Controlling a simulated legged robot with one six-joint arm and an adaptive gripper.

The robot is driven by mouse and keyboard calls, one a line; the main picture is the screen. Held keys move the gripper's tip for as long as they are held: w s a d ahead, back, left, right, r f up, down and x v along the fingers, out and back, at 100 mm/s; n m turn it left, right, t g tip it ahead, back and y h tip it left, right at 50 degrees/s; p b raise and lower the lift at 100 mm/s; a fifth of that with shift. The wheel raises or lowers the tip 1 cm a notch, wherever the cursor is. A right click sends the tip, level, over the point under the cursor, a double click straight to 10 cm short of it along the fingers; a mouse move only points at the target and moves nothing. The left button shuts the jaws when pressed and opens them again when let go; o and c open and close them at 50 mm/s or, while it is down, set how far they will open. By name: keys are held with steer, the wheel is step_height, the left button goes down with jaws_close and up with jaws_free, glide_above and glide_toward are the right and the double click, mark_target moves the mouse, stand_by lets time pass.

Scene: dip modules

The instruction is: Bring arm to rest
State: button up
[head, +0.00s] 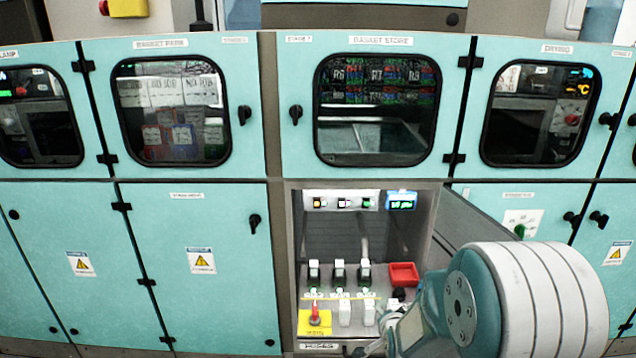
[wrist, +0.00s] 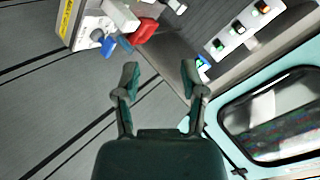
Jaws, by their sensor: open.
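My gripper (wrist: 160,80) is open in the wrist view, its two fingers apart with nothing between them. It is in front of the open bay (head: 365,235) in the teal cabinet wall. In the head view my arm comes in from the lower right and covers the bay's lower right part; the fingers are hard to make out there. The wrist view is strongly tilted, and grey floor shows behind the left finger.
The bay holds a red tray (head: 403,274), a red switch on a yellow plate (head: 315,319), several black-and-white modules (head: 339,272) and a small blue-lit display (head: 401,200). Grey floor (wrist: 50,110) looks clear.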

steer(key=s+r+n+g, duration=0.3)
steer(key=s+r+n, duration=0.2)
steer(key=s+r, duration=0.7)
steer(key=s+r+n+g, duration=0.1)
steer(key=s+r+n, duration=0.1)
steer(key=s, duration=0.6)
steer(key=s+r+n+g, duration=0.1)
steer(key=s+r+n, duration=0.2)
steer(key=s, duration=0.6)
step_height(320, 180, up, 2)
steer(key=shift+s+a+r+g, duration=0.1)
steer(key=shift+s+a+g, duration=0.2)
